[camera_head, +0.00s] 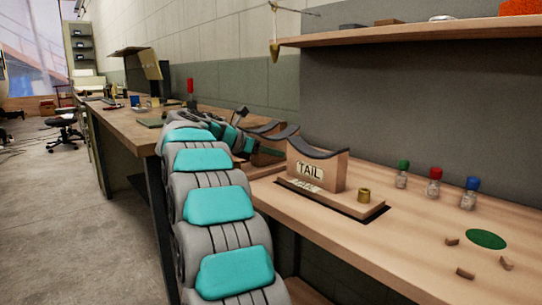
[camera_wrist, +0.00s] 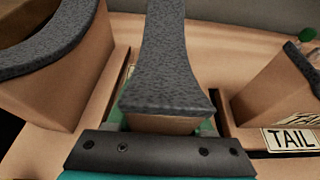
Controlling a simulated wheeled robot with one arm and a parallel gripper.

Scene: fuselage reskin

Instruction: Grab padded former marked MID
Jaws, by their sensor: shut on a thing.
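A wooden former with a grey padded top (camera_wrist: 165,75) stands in the middle of the wrist view, between two other formers. My gripper (camera_wrist: 160,124) is shut on this middle former, with its fingers at the two sides. No label shows on it, so I cannot read MID. The former marked TAIL (camera_wrist: 285,95) is to the right, apart from my gripper. In the head view the TAIL former (camera_head: 317,168) stands upright on its base. There my arm's end partly hides the other formers, and the fingertips are hard to make out.
A larger padded former (camera_wrist: 75,75) stands close on the left in the wrist view. Bottles with green (camera_head: 402,176), red (camera_head: 434,183) and blue (camera_head: 469,195) caps stand on the bench (camera_head: 390,240) right of TAIL. A shelf (camera_head: 420,32) overhangs the bench.

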